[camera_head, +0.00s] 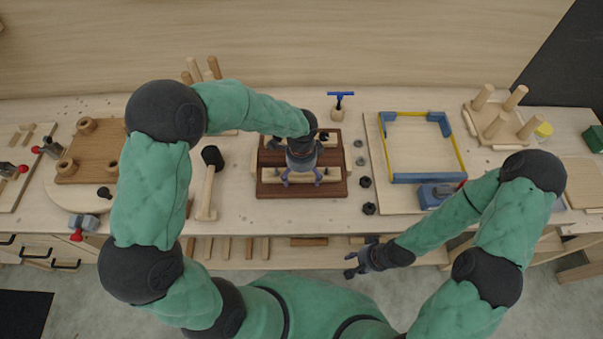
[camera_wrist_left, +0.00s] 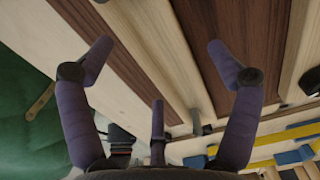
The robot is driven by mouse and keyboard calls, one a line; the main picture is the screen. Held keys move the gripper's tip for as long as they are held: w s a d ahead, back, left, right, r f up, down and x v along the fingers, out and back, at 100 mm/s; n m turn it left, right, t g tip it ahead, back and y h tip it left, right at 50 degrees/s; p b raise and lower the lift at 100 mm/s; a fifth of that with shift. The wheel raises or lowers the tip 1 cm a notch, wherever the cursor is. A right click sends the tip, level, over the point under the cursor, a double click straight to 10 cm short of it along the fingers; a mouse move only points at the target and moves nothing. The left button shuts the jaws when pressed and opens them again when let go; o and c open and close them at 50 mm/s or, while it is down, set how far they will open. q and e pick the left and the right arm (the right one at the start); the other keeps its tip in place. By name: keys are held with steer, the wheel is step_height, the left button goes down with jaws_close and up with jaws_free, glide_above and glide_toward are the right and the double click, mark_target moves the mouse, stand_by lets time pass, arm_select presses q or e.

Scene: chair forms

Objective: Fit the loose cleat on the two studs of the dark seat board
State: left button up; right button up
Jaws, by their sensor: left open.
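The dark seat board (camera_head: 334,188) lies near the middle of the bench. A pale wooden strip, which looks like the cleat (camera_head: 270,177), runs along its front part. Whether it sits on studs I cannot tell. My left gripper (camera_head: 301,183) is open above the board, its fingertips apart over this strip. In the left wrist view the open fingers (camera_wrist_left: 166,58) spread either side of the pale strip (camera_wrist_left: 155,50), between dark bands of the board (camera_wrist_left: 232,22). The studs are not clearly visible. My right gripper (camera_head: 362,258) looks open and empty, off the bench's front edge.
A mallet (camera_head: 208,180) lies left of the board. Dark nuts (camera_head: 368,208) lie to its right, and a blue-handled tool (camera_head: 340,97) stands behind. A tray with a yellow and blue frame (camera_head: 428,178) is further right. Bare bench lies between mallet and board.

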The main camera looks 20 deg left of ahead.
arm_select(q)
steer(key=shift+r, duration=0.1)
step_height(320, 180, up, 12)
stand_by(0.5)
